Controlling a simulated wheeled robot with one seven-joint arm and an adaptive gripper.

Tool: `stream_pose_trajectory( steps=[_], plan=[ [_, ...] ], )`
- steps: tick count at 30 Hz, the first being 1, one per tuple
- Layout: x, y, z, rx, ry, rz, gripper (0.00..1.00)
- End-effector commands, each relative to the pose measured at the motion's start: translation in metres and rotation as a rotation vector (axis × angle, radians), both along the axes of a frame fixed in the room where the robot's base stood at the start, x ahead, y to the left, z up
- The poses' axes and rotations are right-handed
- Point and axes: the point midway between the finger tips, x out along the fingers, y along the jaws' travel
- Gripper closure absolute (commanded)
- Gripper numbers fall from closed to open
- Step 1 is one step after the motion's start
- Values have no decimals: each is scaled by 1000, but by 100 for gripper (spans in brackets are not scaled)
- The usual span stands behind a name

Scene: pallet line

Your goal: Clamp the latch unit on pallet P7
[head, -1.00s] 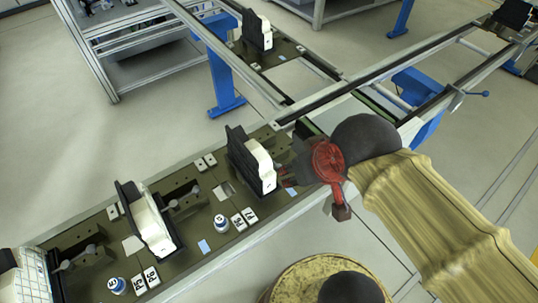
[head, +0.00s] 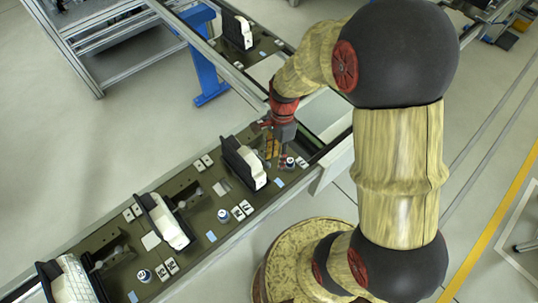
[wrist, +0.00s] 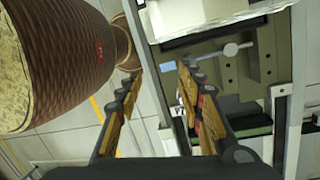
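Several pallets on the line each carry a black and white latch unit; I cannot read which is P7. The nearest latch unit to my gripper (head: 279,163) is the tilted one (head: 245,163) in the middle of the head view. My gripper points down just right of it, over the pallet's right end. In the wrist view, the two fingers of my gripper (wrist: 160,72) are apart with nothing held between them. A clamp with a round-ended lever (wrist: 230,50) shows beyond the right finger, beside a white body (wrist: 205,14) at the top edge. In the head view my gripper partly hides this clamp area.
A blue and white round piece (head: 290,162) stands close to my gripper. Other latch units stand left (head: 165,222) and far left (head: 72,281), another at the back (head: 238,30).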

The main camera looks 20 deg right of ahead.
Motion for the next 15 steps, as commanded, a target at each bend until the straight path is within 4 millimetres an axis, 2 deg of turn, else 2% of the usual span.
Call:
stream_pose_trajectory(
  steps=[4,9,15],
  plan=[
    [17,2,-18,-40,51,-359,62],
    [41,3,-14,-76,67,-747,62],
    [45,3,-13,-107,101,-1024,62]
  ],
)
